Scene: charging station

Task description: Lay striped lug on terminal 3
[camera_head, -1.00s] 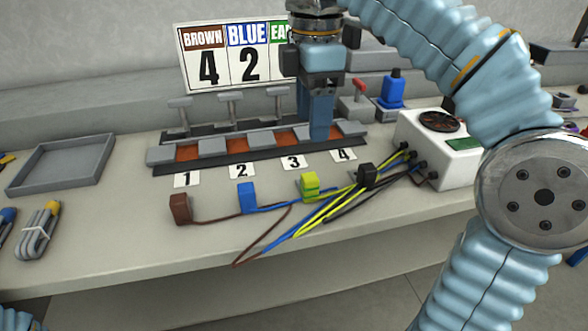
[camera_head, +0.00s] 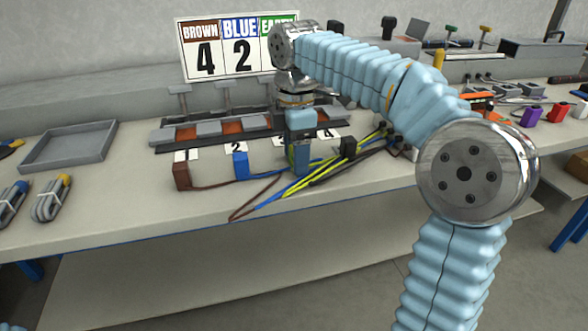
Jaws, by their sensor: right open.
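My right gripper (camera_head: 301,170) points down at the front of the bench, over the spot where the green-yellow striped lug lay. It hides the lug, so I cannot tell whether the fingers are around it; the jaws are open. Yellow-green wire (camera_head: 318,178) runs from beside the gripper toward the right. The terminal block (camera_head: 168,135) stands behind, with grey and copper-brown segments. The card for terminal 4 (camera_head: 329,135) shows just right of the gripper. My left gripper is out of view.
The brown lug (camera_head: 181,175) and blue lug (camera_head: 241,166) stand left of the gripper, the black lug (camera_head: 348,147) right of it. Wires cross in front. A sign (camera_head: 222,50) stands behind. A grey tray (camera_head: 68,147) and cable bundles (camera_head: 50,198) lie left.

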